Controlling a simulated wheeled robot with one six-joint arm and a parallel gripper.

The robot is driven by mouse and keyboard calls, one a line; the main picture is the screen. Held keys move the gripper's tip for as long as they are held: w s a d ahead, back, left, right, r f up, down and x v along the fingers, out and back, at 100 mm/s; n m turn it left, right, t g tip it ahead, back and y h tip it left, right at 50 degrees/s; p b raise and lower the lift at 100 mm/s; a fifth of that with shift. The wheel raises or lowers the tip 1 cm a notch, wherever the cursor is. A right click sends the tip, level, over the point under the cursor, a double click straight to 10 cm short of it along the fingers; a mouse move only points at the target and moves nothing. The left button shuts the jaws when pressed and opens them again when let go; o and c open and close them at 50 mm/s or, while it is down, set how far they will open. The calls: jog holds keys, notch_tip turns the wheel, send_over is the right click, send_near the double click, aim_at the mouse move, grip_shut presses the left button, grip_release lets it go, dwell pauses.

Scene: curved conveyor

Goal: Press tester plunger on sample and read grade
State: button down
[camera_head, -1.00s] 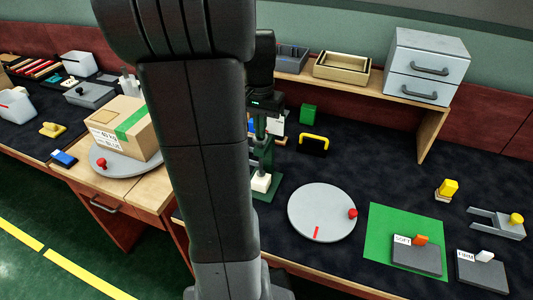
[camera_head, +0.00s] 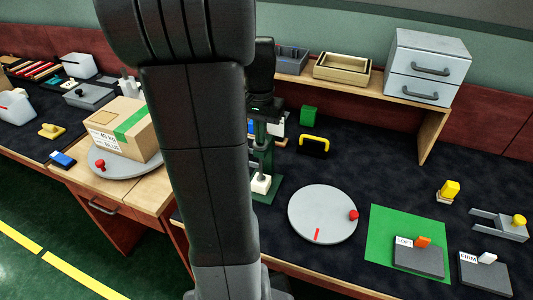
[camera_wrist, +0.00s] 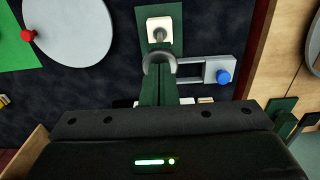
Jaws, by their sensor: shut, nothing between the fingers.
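The green tester (camera_head: 267,156) stands behind my arm in the head view, its upper part partly hidden by my gripper (camera_head: 262,116). A white sample (camera_head: 261,184) sits on its green base, and also shows in the wrist view (camera_wrist: 158,30). A grey rounded plunger part (camera_wrist: 159,59) lies close beside the sample in the wrist view; I cannot tell whether they touch. My gripper is shut and empty over the tester's top. A SOFT grade block (camera_head: 418,259) with an orange tab stands on a green mat (camera_head: 385,226). A FIRM block (camera_head: 484,275) with a white tab is beside it.
A grey turntable (camera_head: 320,214) with a red knob lies right of the tester. A yellow-handled black block (camera_head: 313,146) and a green cube (camera_head: 308,114) stand behind. A blue-knobbed grey fork (camera_wrist: 208,70) is close to the tester. A carton (camera_head: 122,129) stands left.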

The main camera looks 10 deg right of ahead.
dwell(0.3)
notch_tip(320, 180, up, 9)
jog(key=p, duration=0.7)
jog(key=shift+f+p, duration=0.15)
jog(key=shift+p, duration=0.25)
jog(key=shift+a, duration=0.1)
